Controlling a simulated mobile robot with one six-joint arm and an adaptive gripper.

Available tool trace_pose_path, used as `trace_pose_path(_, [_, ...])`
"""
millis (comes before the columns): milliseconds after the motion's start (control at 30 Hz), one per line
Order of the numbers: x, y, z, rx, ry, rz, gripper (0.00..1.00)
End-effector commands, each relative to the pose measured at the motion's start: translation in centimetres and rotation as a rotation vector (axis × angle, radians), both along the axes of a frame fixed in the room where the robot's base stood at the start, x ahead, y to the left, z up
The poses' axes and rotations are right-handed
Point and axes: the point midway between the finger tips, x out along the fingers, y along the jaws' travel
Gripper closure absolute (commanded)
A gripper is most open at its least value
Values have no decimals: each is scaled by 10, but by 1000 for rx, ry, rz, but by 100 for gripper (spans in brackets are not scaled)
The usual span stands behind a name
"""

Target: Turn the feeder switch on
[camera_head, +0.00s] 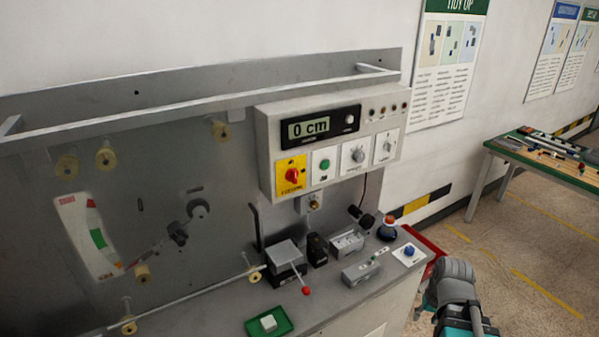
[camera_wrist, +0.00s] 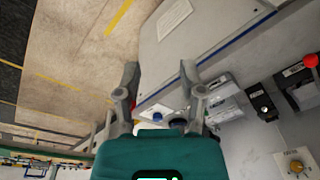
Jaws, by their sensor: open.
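The control box (camera_head: 330,140) on the grey back plate carries a red rotary knob (camera_head: 291,175) on a yellow plate, a green button (camera_head: 324,164), a grey dial (camera_head: 357,155) and a small lever switch (camera_head: 388,147). Their small labels are too blurred to read, so I cannot tell which is the feeder switch. A small box with a brass-coloured knob (camera_head: 313,202) sits just below; a similar knob shows in the wrist view (camera_wrist: 295,166). My gripper (camera_wrist: 159,72) is open and empty, away from the control box. My arm is at the lower right in the head view.
The bench holds a black block with a red-tipped lever (camera_head: 306,290), small grey boxes (camera_head: 360,272), a blue button on a white plate (camera_head: 408,251) and a green tray (camera_head: 269,322). A long rail (camera_head: 180,108) crosses the back plate.

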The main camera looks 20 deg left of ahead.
Motion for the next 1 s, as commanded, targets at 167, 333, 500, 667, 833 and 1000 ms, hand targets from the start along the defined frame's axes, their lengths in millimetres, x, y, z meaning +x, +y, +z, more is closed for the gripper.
trace_pose_path(167, [20, 48, 42, 93, -127, 149, 49])
trace_pose_path(333, [40, 105, 89, 197, -291, 307, 49])
trace_pose_path(500, [54, 161, 141, 291, -466, 440, 49])
trace_pose_path(667, [63, 210, 193, 366, -632, 537, 49])
trace_pose_path(833, [67, 256, 248, 427, -801, 604, 49])
trace_pose_path(1000, [68, 287, 289, 462, -928, 634, 49])
